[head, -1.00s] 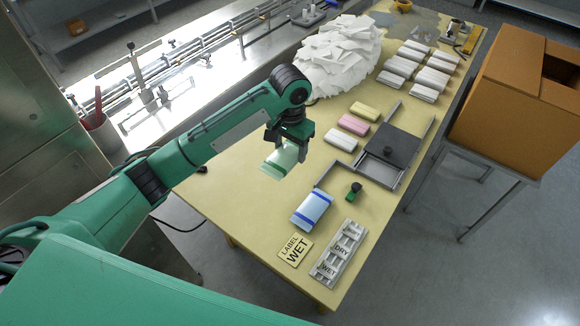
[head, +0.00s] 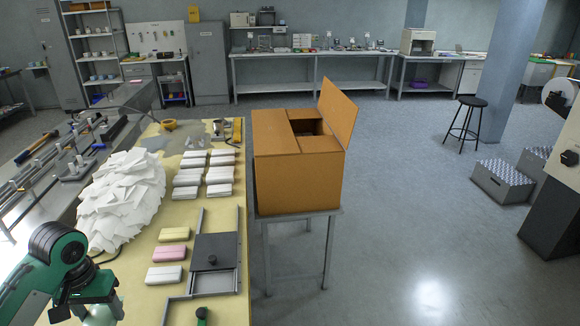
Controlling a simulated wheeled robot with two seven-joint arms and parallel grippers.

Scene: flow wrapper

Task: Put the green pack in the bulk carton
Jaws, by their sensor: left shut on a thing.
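My left gripper (head: 95,300) is at the lower left in the head view, over the near left part of the table. It is shut on the green pack (head: 103,314), which shows as a pale green piece below the fingers and is cut off by the bottom edge. The bulk carton (head: 298,182) is a brown box on a grey stand, to the right of the table. One flap stands up at its right, and its top shows a dark opening; the inside bottom is hidden. My right gripper is not in view.
Yellow, pink and white packs (head: 167,252) lie on the yellow table (head: 134,306) right of the gripper. A white paper heap (head: 122,200) and stacked white bundles (head: 190,178) stand farther back.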

